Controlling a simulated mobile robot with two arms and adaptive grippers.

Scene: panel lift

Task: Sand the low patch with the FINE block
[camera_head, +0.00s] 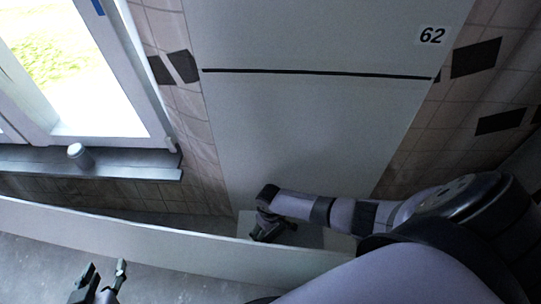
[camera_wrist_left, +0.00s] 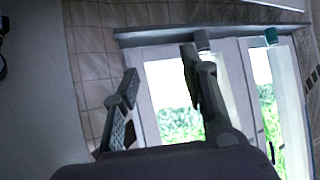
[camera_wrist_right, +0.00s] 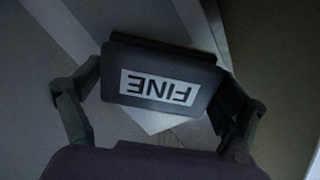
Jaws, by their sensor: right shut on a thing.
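The FINE block (camera_wrist_right: 160,78), dark with a white label reading FINE upside down, sits between the fingers of my right gripper (camera_wrist_right: 155,105) in the right wrist view. In the head view my right gripper (camera_head: 265,228) is low in front of the tall pale panel (camera_head: 310,130); the block is hard to make out there. A paler area (camera_head: 312,238) lies beside that gripper at the panel's foot, and a pale surface (camera_wrist_right: 155,122) shows behind the block. I cannot tell whether the block touches it. My left gripper (camera_head: 103,272) is open and empty; it also shows in the left wrist view (camera_wrist_left: 160,80).
A long pale board (camera_head: 140,238) runs across the front, between my left gripper and the wall. A window sill (camera_head: 110,163) with a small can (camera_head: 79,154) is at the left.

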